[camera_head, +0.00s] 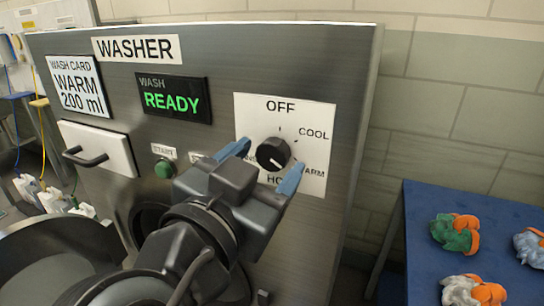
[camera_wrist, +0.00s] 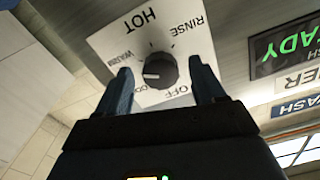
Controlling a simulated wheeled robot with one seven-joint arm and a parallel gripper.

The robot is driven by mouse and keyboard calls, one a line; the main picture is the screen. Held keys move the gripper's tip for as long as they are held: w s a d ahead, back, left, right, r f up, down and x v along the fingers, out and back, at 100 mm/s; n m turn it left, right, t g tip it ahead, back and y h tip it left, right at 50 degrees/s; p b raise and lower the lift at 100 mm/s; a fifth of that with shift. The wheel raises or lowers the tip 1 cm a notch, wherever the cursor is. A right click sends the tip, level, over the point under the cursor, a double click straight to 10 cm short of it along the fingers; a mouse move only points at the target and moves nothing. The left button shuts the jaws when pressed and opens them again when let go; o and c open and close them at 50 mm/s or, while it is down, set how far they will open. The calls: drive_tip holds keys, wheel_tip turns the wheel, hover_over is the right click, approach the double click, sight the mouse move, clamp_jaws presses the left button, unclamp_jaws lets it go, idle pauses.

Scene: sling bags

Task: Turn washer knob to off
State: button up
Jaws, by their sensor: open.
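The washer knob (camera_head: 272,154) is a round black knob on a white dial plate (camera_head: 262,108) with OFF at the top, COOL and WARM at the right and HOT below. In the wrist view the knob (camera_wrist: 160,70) sits between the fingertips (camera_wrist: 161,72), with a visible gap to each. The fingers partly hide the RINSE and WARM labels.
The steel washer front (camera_head: 225,65) carries a green READY display (camera_head: 172,102), a green START button (camera_head: 164,168) and a white drawer with a dark handle (camera_head: 88,158). A blue table (camera_head: 415,215) at the right bears several colourful bags.

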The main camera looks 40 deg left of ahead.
drive_tip(key=shift+w+a, duration=0.1)
drive_tip(key=shift+w, duration=0.2)
drive_tip(key=shift+c, duration=0.5)
drive_tip(key=c, duration=1)
drive_tip(key=shift+o, duration=0.2)
